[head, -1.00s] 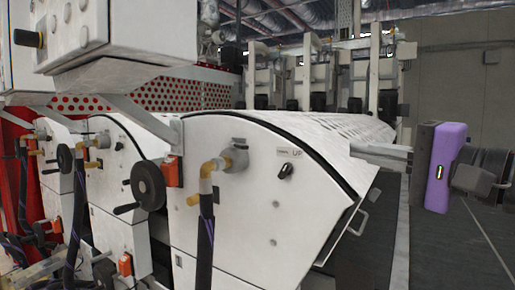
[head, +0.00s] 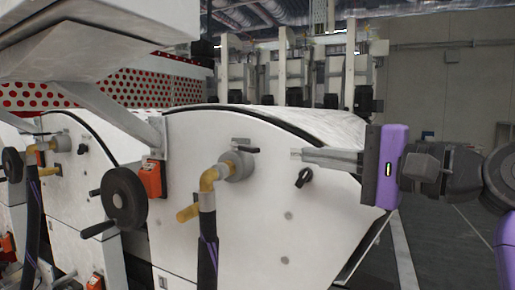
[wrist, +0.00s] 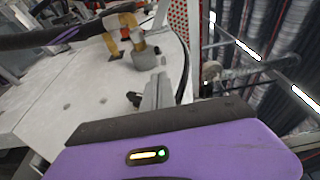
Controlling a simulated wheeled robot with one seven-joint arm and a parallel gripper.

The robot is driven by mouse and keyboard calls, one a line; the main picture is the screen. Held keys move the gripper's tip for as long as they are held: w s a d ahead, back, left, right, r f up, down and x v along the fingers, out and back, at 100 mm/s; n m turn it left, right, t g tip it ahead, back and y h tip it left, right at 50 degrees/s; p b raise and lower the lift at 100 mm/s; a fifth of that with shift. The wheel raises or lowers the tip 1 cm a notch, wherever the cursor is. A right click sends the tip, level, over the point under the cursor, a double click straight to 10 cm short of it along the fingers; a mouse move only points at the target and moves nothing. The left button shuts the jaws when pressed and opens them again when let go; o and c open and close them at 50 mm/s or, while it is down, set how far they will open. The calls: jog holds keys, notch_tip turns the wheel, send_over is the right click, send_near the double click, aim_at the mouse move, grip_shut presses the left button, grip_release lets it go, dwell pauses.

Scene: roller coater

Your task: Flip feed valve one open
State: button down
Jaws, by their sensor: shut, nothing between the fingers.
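A black hose hangs from the elbow. A similar fitting (head: 60,143) is on the neighbouring unit to the left; no label shows which is valve one. My gripper (head: 299,154) is shut and empty, right of the fitting and apart from its lever. In the wrist view my fingers (wrist: 158,90) point toward the panel, with the fitting (wrist: 145,57) beyond them.
A black selector knob (head: 303,177) is on the panel just below my fingertips. A black handwheel (head: 124,198) and an orange box (head: 153,180) stand left of the hose. A grey overhang (head: 110,50) covers the upper left. Open floor lies at the right.

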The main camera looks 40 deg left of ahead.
aim_at(249, 149)
jog(key=a, duration=0.3)
jog(key=a+p, duration=0.1)
jog(key=a, duration=0.6)
jog(key=shift+w, duration=0.3)
